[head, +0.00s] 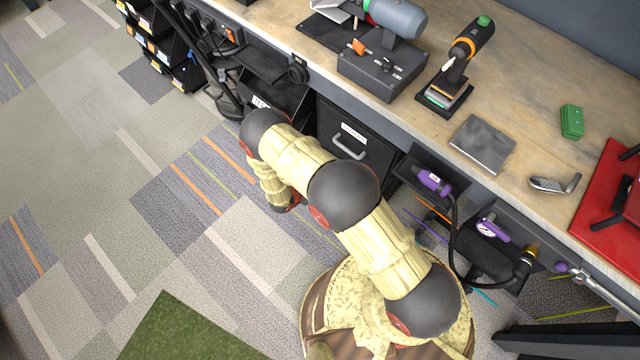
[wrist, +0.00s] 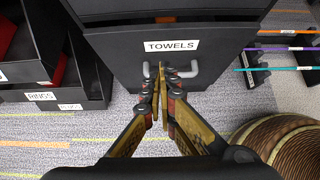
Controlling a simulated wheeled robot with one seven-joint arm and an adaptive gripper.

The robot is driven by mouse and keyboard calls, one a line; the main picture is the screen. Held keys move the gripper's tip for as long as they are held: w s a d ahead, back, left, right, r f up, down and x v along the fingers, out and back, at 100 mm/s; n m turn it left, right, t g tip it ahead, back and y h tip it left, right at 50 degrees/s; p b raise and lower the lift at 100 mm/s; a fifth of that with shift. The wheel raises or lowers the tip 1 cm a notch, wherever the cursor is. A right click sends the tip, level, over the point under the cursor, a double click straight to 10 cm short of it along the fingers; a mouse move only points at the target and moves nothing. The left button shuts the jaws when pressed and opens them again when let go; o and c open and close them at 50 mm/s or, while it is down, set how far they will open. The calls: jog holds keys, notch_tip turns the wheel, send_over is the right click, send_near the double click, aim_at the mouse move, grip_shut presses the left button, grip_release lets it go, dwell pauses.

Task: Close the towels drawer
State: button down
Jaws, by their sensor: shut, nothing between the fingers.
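The towels drawer (wrist: 115,55) has a dark front with a white TOWELS label and a grey bar handle (wrist: 194,70) in the wrist view.
A RINGS bin (wrist: 85,97) stands left of the drawer. Coloured rods (wrist: 285,48) stick out at the right, and a round brown part of my base (wrist: 285,145) is below them. The workbench (head: 520,100) holds several tools. Carpet is open at the left.

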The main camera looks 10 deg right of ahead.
jog(key=w+d+f+b, duration=0.2)
jog(key=w+d+f, duration=0.1)
jog(key=d, duration=0.3)
jog(key=shift+w+d+f, duration=0.3)
jog(key=shift+w+f, duration=0.1)
jog(key=shift+w, duration=0.5)
jog(key=shift+w+d+b, duration=0.55)
jog(key=shift+w+d, duration=0.2)
jog(key=shift+d, duration=0.2)
jog(key=shift+a, duration=0.1)
